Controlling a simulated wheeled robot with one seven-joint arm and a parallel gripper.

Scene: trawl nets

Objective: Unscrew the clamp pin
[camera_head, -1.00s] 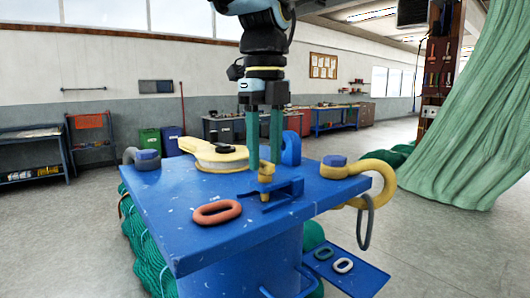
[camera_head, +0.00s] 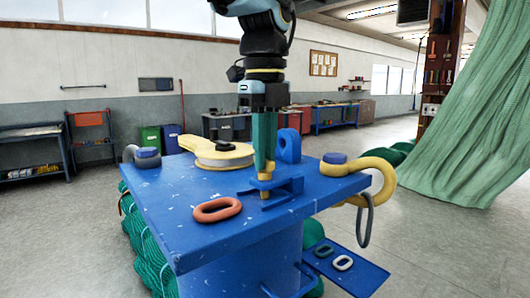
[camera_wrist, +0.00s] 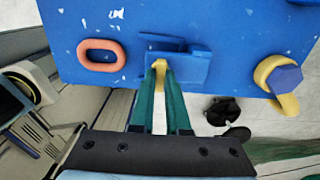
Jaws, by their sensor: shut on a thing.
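The yellow clamp pin (camera_head: 265,178) stands upright in the blue clamp (camera_head: 288,187) on the blue table top. It also shows in the wrist view (camera_wrist: 160,66), between the fingertips. My gripper (camera_head: 264,165) comes straight down from above, its two green fingers shut on the top of the clamp pin. The fingers hide the pin's upper part. In the wrist view my gripper (camera_wrist: 160,82) has its fingers converging on the pin, with the clamp (camera_wrist: 190,68) around it.
An orange link (camera_head: 217,210) lies left of the clamp. A yellow-and-white block (camera_head: 218,155), a blue lug (camera_head: 288,147), a grey shackle (camera_head: 143,157) and a yellow shackle (camera_head: 380,178) stand around it. A lower blue shelf (camera_head: 360,282) holds two links.

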